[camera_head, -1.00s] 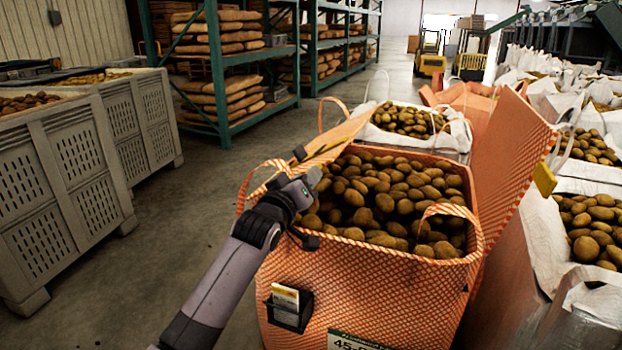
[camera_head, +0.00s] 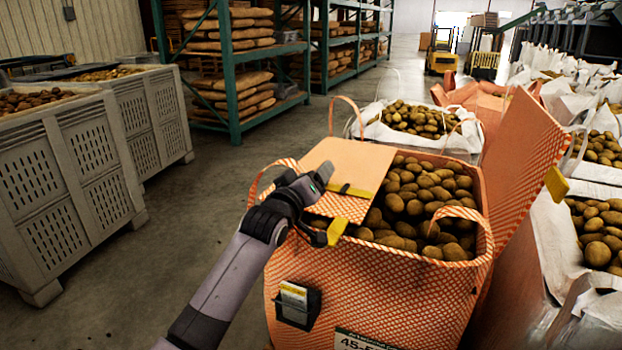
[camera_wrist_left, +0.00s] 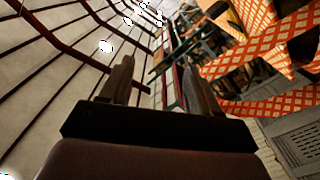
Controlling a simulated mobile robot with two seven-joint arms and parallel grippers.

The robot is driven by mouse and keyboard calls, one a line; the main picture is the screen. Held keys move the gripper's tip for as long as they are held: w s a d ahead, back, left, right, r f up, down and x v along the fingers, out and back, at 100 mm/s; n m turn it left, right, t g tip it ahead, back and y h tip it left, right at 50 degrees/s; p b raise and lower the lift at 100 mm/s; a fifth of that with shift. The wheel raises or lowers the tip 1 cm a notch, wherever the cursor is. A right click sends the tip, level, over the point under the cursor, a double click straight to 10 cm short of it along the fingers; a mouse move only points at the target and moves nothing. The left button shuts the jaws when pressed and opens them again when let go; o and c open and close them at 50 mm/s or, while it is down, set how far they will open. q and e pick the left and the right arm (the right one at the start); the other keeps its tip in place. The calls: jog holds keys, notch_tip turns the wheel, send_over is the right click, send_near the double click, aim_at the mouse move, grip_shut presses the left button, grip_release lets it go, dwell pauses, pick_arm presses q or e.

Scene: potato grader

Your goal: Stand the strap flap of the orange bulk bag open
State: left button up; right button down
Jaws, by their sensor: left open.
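The orange checked bulk bag (camera_head: 385,285) stands in front of me, filled with potatoes. Its strap flap (camera_head: 350,163), a plain orange panel with a checked part and a yellow strap (camera_head: 350,190), lies tilted over the left part of the opening. My left gripper (camera_head: 322,206) is open at the flap's left front edge, with nothing visibly held. I cannot tell whether it touches the flap. In the left wrist view the open jaws (camera_wrist_left: 160,78) are empty, and checked orange fabric (camera_wrist_left: 245,70) shows to their right. My right gripper is out of view.
A taller orange flap (camera_head: 520,165) stands up on the bag's right side. Cloth loops (camera_head: 450,212) rise from the rim. White potato bags (camera_head: 560,235) crowd the right. Grey crates (camera_head: 75,170) stand left, with clear floor (camera_head: 190,225) between them and the bag.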

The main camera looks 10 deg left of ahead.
pick_arm(q)
jog(key=shift+s, duration=0.15)
jog(key=v, duration=0.7)
jog(key=shift+p, duration=0.4)
